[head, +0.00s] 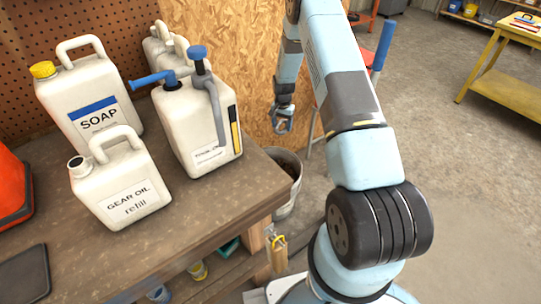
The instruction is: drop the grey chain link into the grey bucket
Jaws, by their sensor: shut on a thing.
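The grey bucket (294,190) stands on the floor just past the right end of the workbench, which hides its left part. My gripper (283,119) points down and shows above the bucket in the picture, in front of the chipboard panel. It is shut on the grey chain link (285,127), which is small and hard to tell from the fingers. The link is clear of the bucket rim. The exact distance above the bucket is hard to judge.
The workbench (225,215) carries a soap jug (90,112), a gear oil jug (128,195), a pump-topped jug (198,130) and a dark tray (24,274). An orange object (12,190) stands at left. A yellow table (500,82) stands far right; floor between is open.

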